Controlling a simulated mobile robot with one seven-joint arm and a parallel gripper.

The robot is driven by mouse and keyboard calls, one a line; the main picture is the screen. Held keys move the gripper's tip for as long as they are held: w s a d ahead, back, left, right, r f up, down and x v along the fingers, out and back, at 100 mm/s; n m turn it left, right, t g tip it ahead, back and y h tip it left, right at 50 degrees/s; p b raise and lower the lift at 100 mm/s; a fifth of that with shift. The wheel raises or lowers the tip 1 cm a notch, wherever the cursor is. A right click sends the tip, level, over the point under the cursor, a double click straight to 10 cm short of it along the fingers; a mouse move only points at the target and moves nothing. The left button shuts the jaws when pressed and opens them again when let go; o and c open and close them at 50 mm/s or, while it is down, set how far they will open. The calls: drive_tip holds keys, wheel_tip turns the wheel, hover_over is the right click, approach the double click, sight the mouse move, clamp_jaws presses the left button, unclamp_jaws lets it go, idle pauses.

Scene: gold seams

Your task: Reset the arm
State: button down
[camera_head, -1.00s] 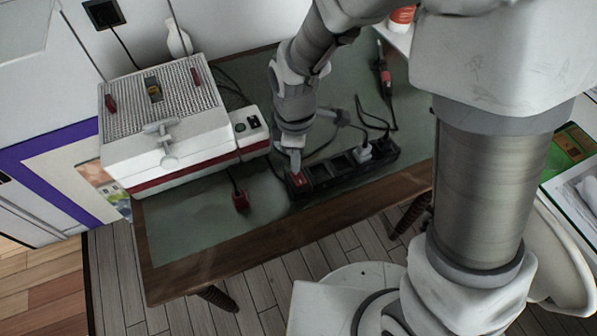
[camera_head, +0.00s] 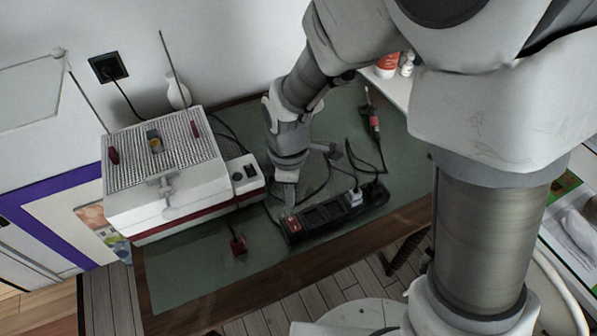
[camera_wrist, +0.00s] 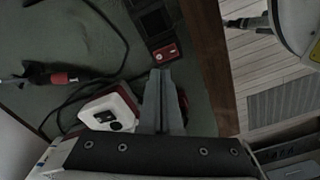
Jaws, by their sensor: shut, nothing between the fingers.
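My gripper (camera_head: 289,196) is shut and empty at the end of my arm. In the head view it points down just above the red switch end of a black power strip (camera_head: 333,213). In the wrist view my gripper (camera_wrist: 161,80) shows its closed fingers, with the red switch (camera_wrist: 165,53) just beyond the tips. I cannot tell whether the tips touch the strip.
A white machine (camera_head: 170,180) with a mesh top stands left of my gripper on the green table (camera_head: 190,272). A red plug (camera_head: 238,245) lies in front of it. A soldering iron (camera_head: 372,120) and cables lie behind the strip. The table's front left is clear.

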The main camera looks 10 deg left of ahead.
drive_tip(key=s+d+r+m+t+p, duration=0.2)
drive_tip(key=s+d+r+m+p, duration=0.1)
drive_tip(key=d+r+m, duration=0.6)
drive_tip(key=s+d+r+m+t+p, duration=0.3)
drive_tip(key=d+r+m, duration=0.6)
drive_tip(key=r, duration=0.9)
drive_tip(key=shift+s+d+r+t, duration=0.15)
drive_tip(key=shift+s+d+t, duration=0.15)
drive_tip(key=shift+s+d, duration=0.8)
drive_tip(key=shift+a, duration=0.1)
drive_tip(key=shift+a, duration=0.2)
